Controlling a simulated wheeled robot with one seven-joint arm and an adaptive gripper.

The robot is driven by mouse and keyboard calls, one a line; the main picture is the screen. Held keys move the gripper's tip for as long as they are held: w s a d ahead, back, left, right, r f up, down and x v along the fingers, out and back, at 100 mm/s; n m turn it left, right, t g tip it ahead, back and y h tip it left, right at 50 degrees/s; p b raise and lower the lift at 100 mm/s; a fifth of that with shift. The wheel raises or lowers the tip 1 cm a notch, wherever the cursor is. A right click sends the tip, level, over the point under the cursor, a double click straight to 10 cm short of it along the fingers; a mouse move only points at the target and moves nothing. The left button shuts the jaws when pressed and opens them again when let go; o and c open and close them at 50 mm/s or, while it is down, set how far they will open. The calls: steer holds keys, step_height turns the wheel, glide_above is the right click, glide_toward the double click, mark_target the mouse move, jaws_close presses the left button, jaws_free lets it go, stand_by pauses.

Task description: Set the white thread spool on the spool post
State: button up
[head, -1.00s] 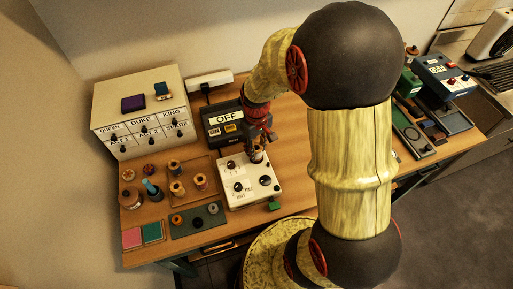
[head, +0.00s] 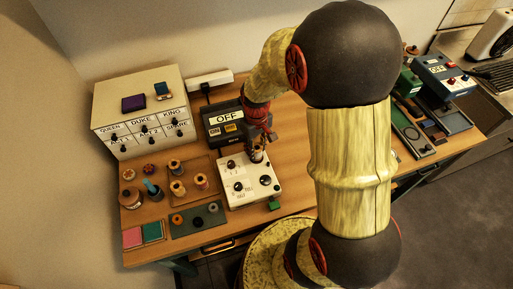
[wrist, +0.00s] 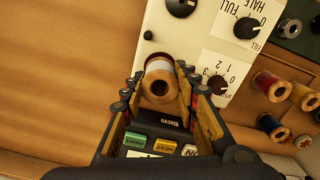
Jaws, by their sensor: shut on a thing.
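The white thread spool (wrist: 159,66) has tan end discs and a hole in the near one. My gripper (wrist: 160,95) is shut on it, with a finger on each side. In the head view my gripper (head: 258,150) is over the back right part of the white control box (head: 247,199). The spool (head: 258,156) shows only as a small pale patch between the fingers. I cannot pick out the spool post; it may be hidden under the spool or gripper. Whether the spool touches the box is unclear.
The box carries black dials (head: 238,187). Behind it is a dark unit marked OFF (head: 226,118). A tray with several coloured spools (head: 201,181) lies to its left, with a green pegged board (head: 198,218) in front. A drawer cabinet (head: 138,110) stands back left.

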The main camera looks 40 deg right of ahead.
steer(key=shift+f, duration=0.6)
stand_by(0.6)
steer(key=o, duration=0.9)
steer(key=shift+c, duration=0.2)
steer(key=shift+r, duration=0.1)
step_height(320, 180, up, 11)
steer(key=p, duration=0.7)
steer(key=shift+p, duration=0.4)
steer(key=s+a+r+t+b, duration=0.5)
steer(key=s+a+r+b, duration=0.6)
steer(key=s+a, duration=0.1)
steer(key=shift+r+m+t+b, duration=0.3)
steer(key=shift+r, duration=0.05)
